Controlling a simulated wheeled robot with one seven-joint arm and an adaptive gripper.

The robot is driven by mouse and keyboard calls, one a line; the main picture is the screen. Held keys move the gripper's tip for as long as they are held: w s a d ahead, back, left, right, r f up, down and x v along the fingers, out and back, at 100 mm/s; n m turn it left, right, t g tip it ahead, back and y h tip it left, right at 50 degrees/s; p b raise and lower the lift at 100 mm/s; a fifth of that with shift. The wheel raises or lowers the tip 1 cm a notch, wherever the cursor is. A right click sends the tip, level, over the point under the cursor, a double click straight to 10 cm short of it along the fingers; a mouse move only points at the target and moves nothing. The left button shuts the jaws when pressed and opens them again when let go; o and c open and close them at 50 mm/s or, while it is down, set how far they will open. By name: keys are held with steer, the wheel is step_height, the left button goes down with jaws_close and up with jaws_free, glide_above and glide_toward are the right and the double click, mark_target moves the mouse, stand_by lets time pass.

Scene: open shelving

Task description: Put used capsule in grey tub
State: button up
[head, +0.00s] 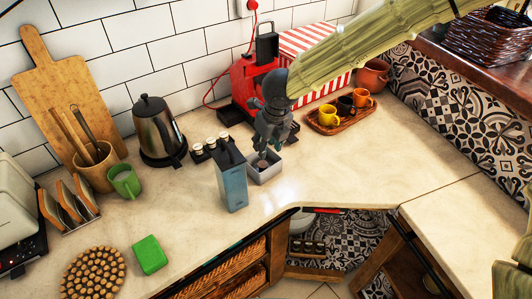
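A small brownish spot (262,163) shows below the fingertips. It may be the used capsule, but it is too small to tell, and I cannot tell whether it is held or lies in the tub. The gap between the fingers is not clear. The red coffee machine (243,88) stands behind, partly hidden by my gripper.
Several small jars (211,145) and a kettle (158,130) are farther left. A wooden tray (328,128) with cups stands to the right. The counter (350,170) right of the tub is clear.

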steer(key=shift+v, duration=1.05)
steer(key=shift+c, duration=0.3)
stand_by(0.3)
